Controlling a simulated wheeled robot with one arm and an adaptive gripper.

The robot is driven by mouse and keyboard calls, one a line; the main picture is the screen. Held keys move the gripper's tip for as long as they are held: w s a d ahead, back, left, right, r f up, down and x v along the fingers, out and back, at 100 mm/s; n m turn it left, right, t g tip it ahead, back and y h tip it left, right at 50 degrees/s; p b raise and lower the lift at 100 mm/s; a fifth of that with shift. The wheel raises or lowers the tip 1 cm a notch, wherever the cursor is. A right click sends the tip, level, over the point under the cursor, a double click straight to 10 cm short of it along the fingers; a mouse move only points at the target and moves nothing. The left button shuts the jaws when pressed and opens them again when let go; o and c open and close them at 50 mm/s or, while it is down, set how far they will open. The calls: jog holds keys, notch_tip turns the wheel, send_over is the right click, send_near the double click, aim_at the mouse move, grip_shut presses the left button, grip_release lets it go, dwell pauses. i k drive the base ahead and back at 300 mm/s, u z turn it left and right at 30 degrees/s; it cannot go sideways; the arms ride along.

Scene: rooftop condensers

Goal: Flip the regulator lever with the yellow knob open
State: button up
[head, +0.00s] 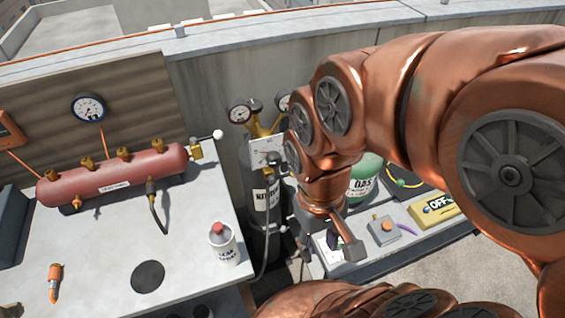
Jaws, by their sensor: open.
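A brass regulator (262,126) with two round gauges sits on top of a black cylinder (266,205) with a white label, near the middle of the head view. I cannot make out a lever with a yellow knob; my arm covers the area just right of the regulator. My gripper (335,246) points down, right of and below the regulator, apart from it. It is open and seems empty, though only part of its fingers shows clearly.
A red manifold (115,178) with brass valves and a white-knobbed lever (217,134) lies on the left bench. A red-capped can (223,243) stands at its edge. Right are a green tank (366,174), a grey button box (383,230) and a yellow OFF box (434,208).

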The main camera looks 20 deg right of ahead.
aim_at(271, 179)
jog(key=u, duration=1.6)
jog(key=k, duration=1.25)
jog(key=z, duration=1.25)
jog(key=i, duration=0.45)
jog(key=u, duration=0.9)
